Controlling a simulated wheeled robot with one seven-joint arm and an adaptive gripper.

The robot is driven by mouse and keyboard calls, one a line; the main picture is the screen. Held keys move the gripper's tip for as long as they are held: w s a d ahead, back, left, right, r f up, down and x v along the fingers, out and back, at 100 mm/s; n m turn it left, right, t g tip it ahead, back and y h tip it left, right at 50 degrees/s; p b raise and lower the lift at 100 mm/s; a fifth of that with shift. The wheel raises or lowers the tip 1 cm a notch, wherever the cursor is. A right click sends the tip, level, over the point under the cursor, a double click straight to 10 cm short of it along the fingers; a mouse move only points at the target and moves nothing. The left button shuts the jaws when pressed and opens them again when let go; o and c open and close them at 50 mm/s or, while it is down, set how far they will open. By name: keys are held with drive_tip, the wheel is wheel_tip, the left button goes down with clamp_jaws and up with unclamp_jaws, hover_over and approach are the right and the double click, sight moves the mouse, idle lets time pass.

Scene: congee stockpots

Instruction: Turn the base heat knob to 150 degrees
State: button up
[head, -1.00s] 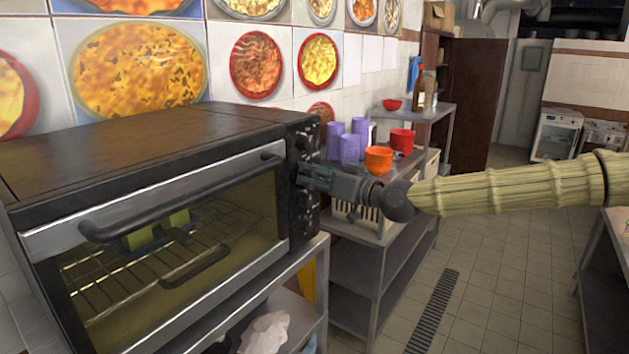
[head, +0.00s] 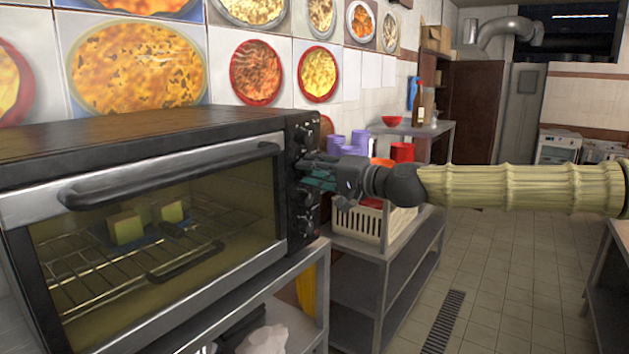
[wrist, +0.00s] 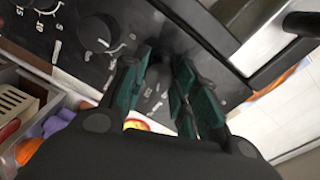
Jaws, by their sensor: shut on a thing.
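The oven (head: 145,205) stands at the left in the head view, with a dark control panel (head: 296,238) and a column of black knobs at its right end. My gripper (head: 306,167) reaches the panel from the right, at an upper knob. In the wrist view, my gripper (wrist: 158,85) has its green-padded fingers on both sides of a dark knob (wrist: 156,74), shut on it; the fingers hide much of it. Another knob (wrist: 95,33) with white marks around it is free beside the fingers. I cannot read which label or degree mark the held knob points to.
The oven's door is closed; its handle (head: 170,178) runs along the top front. Yellow pieces sit on the rack inside. Right of the oven, a metal shelf (head: 380,265) carries a cream crate (head: 375,222), purple cups and red bowls. The tiled floor (head: 520,270) is open.

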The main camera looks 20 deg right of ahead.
drive_tip(key=shift+f+m+b, duration=0.15)
drive_tip(key=shift+m+b, duration=0.65)
drive_tip(key=shift+m, duration=1)
drive_tip(key=o, duration=1)
drive_tip(key=shift+o, duration=0.2)
drive_tip(key=shift+d, duration=0.1)
drive_tip(key=v, duration=0.7)
drive_tip(key=shift+d, duration=0.2)
drive_tip(key=shift+s, duration=0.15)
